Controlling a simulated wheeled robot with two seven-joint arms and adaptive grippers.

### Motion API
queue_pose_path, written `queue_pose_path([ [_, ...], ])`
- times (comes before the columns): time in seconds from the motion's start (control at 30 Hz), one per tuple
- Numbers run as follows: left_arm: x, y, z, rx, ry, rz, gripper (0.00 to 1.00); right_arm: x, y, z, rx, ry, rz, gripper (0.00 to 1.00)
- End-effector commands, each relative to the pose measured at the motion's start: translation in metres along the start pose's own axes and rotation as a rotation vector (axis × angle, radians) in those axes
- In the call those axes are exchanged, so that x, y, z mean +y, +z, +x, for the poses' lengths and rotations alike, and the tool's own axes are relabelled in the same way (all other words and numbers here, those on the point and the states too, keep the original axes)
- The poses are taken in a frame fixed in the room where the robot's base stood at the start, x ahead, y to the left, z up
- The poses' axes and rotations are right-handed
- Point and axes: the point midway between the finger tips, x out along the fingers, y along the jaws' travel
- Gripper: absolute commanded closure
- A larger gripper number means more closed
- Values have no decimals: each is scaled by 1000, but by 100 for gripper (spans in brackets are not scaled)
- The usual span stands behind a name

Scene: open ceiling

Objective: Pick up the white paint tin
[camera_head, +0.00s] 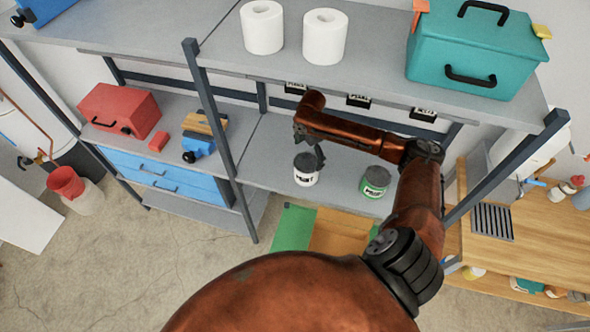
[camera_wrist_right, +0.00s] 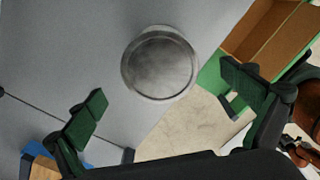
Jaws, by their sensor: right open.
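The white paint tin (camera_head: 306,172) has a dark lid and a white label and stands upright on the middle shelf. In the right wrist view a round grey tin lid (camera_wrist_right: 160,64) shows from above, ahead of the fingers and between their lines. My right gripper (camera_head: 312,150) is at the tin's top in the head view, partly hidden by its own arm. In the right wrist view the right gripper (camera_wrist_right: 165,105) is open, with nothing between its fingers. A green paint tin (camera_head: 375,182) stands to the right on the same shelf. My left gripper is not in view.
The upper shelf (camera_head: 225,50) above my right arm bears two white rolls and a teal toolbox (camera_head: 475,50). A shelf post (camera_head: 215,130) stands left of the tin. A green-edged box (camera_head: 340,230) is below the shelf's front edge.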

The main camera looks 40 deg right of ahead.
Motion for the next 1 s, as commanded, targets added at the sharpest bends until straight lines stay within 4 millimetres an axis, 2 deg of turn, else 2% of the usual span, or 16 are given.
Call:
queue_pose_path([
  [0.13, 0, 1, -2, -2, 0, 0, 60, -2, 0, 15, -2, -10, -5, 1],
  [0.4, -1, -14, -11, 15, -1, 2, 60, -1, -2, 47, -1, -11, -5, 1],
  [0.6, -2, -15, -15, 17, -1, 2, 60, 0, -2, 72, -2, -8, -7, 1],
  [0.87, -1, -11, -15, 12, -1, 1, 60, 1, -2, 76, -3, -6, -8, 1],
  [1.0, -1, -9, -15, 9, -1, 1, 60, 1, -2, 76, -3, -6, -8, 9],
])
